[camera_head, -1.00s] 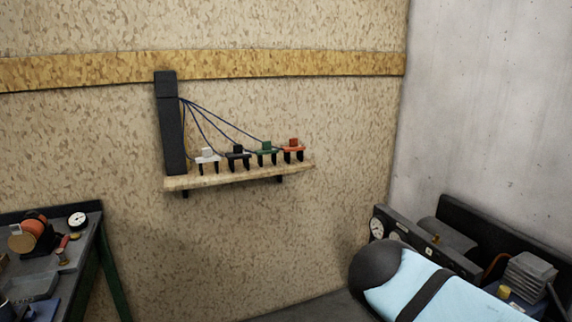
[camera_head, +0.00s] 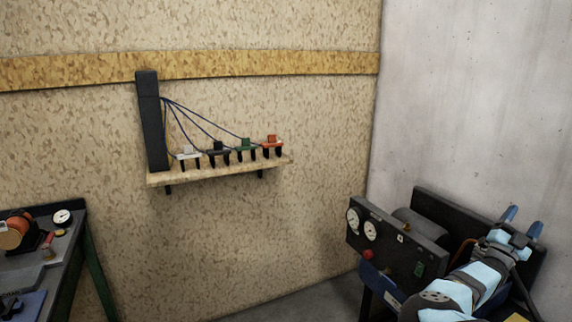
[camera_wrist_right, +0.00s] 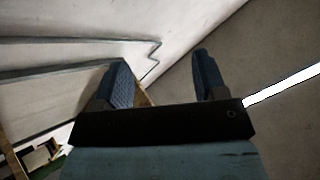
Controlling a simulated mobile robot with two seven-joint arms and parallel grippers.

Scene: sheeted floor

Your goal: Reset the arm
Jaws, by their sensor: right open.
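My right arm is at the lower right of the head view, light blue with dark joints. My right gripper (camera_head: 523,222) is at its far end, in front of the black panel and the grey wall. Its two blue fingers point up and stand apart, with nothing between them. In the right wrist view the gripper (camera_wrist_right: 158,82) also shows open and empty, its blue textured fingers well apart. My left gripper is not in view.
A wooden shelf (camera_head: 215,172) on the wall holds several coloured connectors wired to a black post (camera_head: 152,120). A gauge panel (camera_head: 395,240) with a red knob stands beside my right arm. A workbench (camera_head: 62,262) with tools is at left. Open floor lies between them.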

